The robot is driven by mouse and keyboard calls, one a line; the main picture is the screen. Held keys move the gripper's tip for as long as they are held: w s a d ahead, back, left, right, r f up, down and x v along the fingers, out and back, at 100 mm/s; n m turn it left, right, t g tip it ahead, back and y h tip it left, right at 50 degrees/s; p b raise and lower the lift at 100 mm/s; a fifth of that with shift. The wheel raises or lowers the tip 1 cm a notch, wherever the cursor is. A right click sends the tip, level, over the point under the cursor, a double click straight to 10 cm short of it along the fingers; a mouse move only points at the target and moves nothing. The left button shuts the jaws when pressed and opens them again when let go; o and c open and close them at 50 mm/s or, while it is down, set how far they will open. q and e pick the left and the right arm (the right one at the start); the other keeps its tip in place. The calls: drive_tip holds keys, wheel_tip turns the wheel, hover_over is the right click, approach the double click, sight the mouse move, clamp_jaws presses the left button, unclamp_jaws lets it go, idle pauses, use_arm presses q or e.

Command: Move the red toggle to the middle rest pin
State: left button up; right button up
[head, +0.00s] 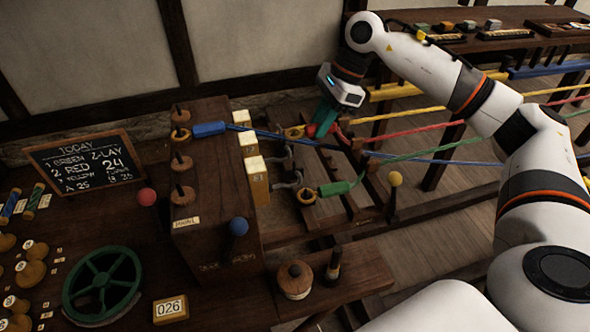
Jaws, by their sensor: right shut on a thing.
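My right gripper (324,118) reaches down over the slatted rack and is shut on the red toggle (312,130). The toggle shows only in part at the fingertips; a red rope (408,132) runs from there to the right. A wooden block to the left bears several upright pins in a row, among them one near the middle (182,163). My left gripper is not in view.
A blue toggle (210,128) lies by the block's top, its rope running right. A green toggle (335,188) lies below my right gripper. A chalkboard (84,163) leans at left.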

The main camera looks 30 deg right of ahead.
drive_tip(key=shift+s+a+f+b, duration=0.25)
drive_tip(key=shift+s+f+b, duration=0.3)
drive_tip(key=shift+f+b, duration=0.25)
drive_tip(key=shift+s+a+f+b, duration=0.2)
drive_tip(key=shift+s+f+b, duration=0.35)
drive_tip(key=shift+f+b, duration=0.25)
drive_tip(key=shift+f, duration=0.35)
drive_tip(key=shift+f+b, duration=1.45)
drive_tip(key=shift+f, duration=0.15)
drive_tip(key=o, duration=0.9)
